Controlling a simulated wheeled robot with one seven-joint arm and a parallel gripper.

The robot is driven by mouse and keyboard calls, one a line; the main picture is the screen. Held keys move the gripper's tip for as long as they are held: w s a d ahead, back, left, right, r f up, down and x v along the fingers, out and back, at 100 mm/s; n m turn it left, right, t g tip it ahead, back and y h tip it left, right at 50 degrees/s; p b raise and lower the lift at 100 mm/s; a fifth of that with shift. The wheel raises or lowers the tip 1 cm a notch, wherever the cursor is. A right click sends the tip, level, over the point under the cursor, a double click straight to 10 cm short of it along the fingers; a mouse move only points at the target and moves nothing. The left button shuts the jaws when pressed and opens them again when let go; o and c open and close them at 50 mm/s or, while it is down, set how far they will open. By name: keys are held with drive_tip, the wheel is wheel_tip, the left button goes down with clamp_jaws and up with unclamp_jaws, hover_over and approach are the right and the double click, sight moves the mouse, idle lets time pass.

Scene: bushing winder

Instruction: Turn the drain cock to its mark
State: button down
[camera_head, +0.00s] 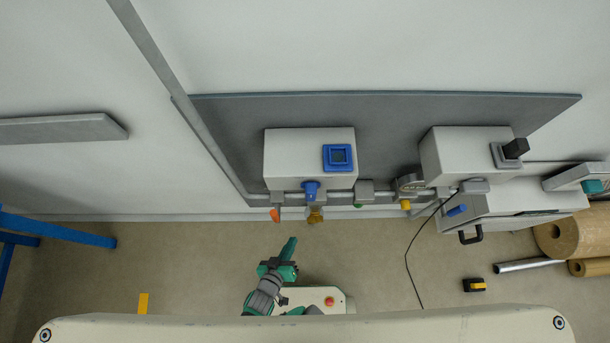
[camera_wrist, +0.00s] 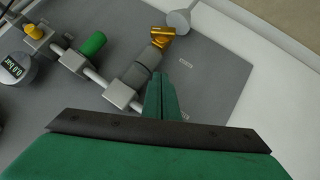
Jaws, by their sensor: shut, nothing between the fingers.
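My gripper (camera_head: 290,246) is below the wall-mounted pipe row in the head view, apart from it. In the wrist view its green fingers (camera_wrist: 159,82) are shut and empty. A brass-yellow handle (camera_wrist: 161,37) on a grey valve body is just beyond the fingertips and looks like the drain cock. It also shows as a brass piece (camera_head: 315,215) under a blue knob (camera_head: 311,189) in the head view. Small white labels (camera_wrist: 186,64) lie on the panel right of the fingers; their text is too small to read. I cannot tell which is the mark.
Along the pipe are a green knob (camera_wrist: 94,44), a yellow knob (camera_wrist: 34,30) and a gauge (camera_wrist: 14,68) reading 0.0 bar. An orange handle (camera_head: 275,215) hangs left of the brass piece. Boxes stand right; cardboard rolls (camera_head: 572,233) lie on the floor.

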wheel_tip(320, 180, down, 5)
drive_tip(key=w, duration=0.2)
approach(309, 220)
drive_tip(key=shift+n+g, duration=0.4)
drive_tip(key=shift+x, duration=2.65)
drive_tip(key=shift+w+a+f, duration=0.2)
drive_tip(key=shift+a+f, duration=0.15)
drive_tip(key=shift+f, duration=0.05)
drive_tip(key=shift+f+n+h, duration=0.3)
drive_tip(key=shift+f+h, duration=0.4)
drive_tip(key=shift+f, duration=1.1)
drive_tip(key=shift+d+f, duration=0.1)
drive_tip(key=shift+f, duration=0.05)
